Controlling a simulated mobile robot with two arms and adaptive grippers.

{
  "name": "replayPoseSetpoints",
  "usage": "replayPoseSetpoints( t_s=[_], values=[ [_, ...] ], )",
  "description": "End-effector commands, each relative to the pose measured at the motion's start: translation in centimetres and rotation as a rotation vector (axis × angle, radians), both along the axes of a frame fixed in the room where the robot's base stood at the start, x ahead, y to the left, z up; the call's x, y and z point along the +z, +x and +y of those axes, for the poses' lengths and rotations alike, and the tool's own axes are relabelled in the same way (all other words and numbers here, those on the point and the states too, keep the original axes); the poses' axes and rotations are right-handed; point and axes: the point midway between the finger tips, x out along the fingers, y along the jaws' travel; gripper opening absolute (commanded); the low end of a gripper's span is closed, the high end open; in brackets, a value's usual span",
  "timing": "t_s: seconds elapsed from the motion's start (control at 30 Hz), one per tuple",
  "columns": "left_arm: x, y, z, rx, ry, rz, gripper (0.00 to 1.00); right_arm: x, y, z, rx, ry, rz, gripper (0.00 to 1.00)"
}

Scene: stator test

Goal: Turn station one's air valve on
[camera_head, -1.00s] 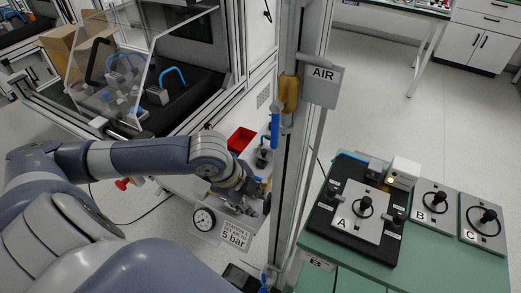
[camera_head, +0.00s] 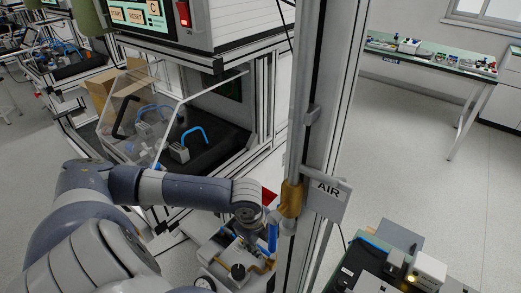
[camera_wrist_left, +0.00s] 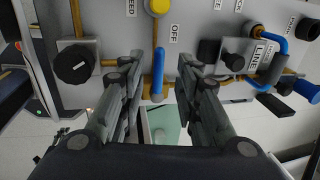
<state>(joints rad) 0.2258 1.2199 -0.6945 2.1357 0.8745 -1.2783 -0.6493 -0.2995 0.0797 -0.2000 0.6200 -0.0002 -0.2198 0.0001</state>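In the left wrist view a blue valve lever (camera_wrist_left: 158,70) hangs down from a yellow hub (camera_wrist_left: 158,6) on a pale panel (camera_wrist_left: 110,48), beside a label reading OFF. My left gripper (camera_wrist_left: 159,58) is open, with one finger on each side of this lever; I cannot tell whether either touches it. In the head view my left gripper (camera_head: 248,222) is over a valve panel beside the post, its fingers partly hidden. An AIR sign (camera_head: 328,200) hangs on the post by a brass fitting (camera_head: 290,198) and a blue lever (camera_head: 272,236). My right gripper is out of view.
In the left wrist view a black knob (camera_wrist_left: 76,64) is left of the lever, and a LINE block (camera_wrist_left: 258,52) with a blue handle is right. In the head view a metal post (camera_head: 315,130) stands close to my gripper. A clear-guarded machine (camera_head: 160,110) stands behind my arm.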

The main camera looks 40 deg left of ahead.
Motion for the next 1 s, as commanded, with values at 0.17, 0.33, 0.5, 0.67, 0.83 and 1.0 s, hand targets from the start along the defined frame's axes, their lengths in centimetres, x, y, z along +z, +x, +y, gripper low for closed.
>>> replayPoseSetpoints(
  t_s=[0.17, 0.33, 0.5, 0.67, 0.83, 1.0],
  values=[
    [-1.5, 0.2, 0.0, -0.001, 0.0, 0.002, 0.31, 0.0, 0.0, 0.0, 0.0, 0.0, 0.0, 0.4],
    [-1.7, 0.3, 0.0, -0.002, 0.0, 0.001, 0.31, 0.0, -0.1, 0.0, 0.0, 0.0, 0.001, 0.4],
    [-1.7, 0.3, 0.0, -0.002, 0.0, 0.001, 0.24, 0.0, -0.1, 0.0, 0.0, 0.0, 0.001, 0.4],
    [-1.7, 0.3, 0.0, -0.001, 0.0, 0.001, 0.0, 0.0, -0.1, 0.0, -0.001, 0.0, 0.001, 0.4],
    [-1.6, 0.3, 0.0, -0.003, 0.0, 0.001, 0.0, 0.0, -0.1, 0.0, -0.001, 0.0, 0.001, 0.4],
    [-1.5, 0.4, 0.1, -0.023, 0.0, 0.001, 0.0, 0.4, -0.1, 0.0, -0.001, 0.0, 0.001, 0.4]
  ],
)
